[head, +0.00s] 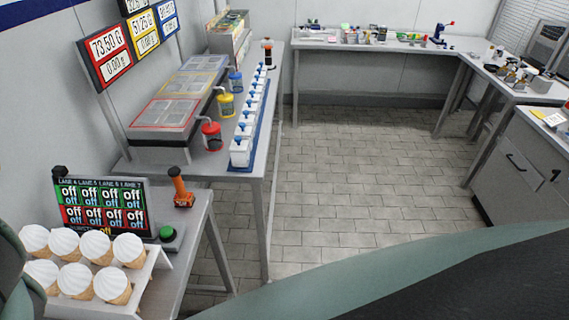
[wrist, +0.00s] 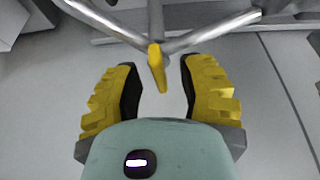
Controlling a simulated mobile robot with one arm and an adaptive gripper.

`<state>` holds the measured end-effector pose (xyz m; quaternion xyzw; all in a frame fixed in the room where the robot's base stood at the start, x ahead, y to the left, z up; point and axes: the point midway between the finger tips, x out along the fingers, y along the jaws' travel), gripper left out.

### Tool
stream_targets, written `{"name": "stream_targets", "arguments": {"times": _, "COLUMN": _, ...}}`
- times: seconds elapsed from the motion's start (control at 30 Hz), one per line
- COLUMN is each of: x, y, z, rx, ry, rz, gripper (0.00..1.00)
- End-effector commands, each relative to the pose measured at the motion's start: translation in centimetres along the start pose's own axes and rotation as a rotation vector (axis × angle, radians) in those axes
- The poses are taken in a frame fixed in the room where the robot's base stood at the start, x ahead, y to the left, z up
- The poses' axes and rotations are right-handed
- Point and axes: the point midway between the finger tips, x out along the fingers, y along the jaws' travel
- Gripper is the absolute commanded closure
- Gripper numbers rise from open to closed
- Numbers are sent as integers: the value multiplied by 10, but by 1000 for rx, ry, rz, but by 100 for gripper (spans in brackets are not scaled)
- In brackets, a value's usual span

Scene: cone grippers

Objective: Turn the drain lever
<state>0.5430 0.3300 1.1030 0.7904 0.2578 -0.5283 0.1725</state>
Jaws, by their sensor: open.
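A small yellow lever (wrist: 156,68), which looks like the drain lever, hangs where metal pipes (wrist: 195,38) meet in the wrist view. My gripper (wrist: 157,62) is open, with its yellow, dark-padded fingers on either side of the lever. A gap shows between the lever and each finger, so neither seems to touch it. The depth between lever and fingertips is hard to tell. I cannot make out the lever or my gripper in the head view.
In the wrist view, the metal pipes cross just beyond the fingertips in front of a plain grey surface. In the head view, a rack of white-topped cones (head: 95,245) sits beside a status screen (head: 103,205). The tiled floor (head: 350,200) is clear.

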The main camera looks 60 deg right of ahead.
Motion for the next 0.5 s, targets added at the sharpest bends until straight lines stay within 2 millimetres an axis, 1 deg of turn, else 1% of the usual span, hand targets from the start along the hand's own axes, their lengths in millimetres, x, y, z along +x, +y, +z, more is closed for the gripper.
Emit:
{"name": "stream_targets", "arguments": {"times": 0.17, "x": -7, "y": -1, "z": -1, "rx": -2, "ry": 3, "rz": 0, "gripper": 61}}
{"name": "stream_targets", "arguments": {"times": 0.5, "x": -48, "y": -2, "z": -2, "rx": 0, "ry": 9, "rz": -3, "gripper": 61}}
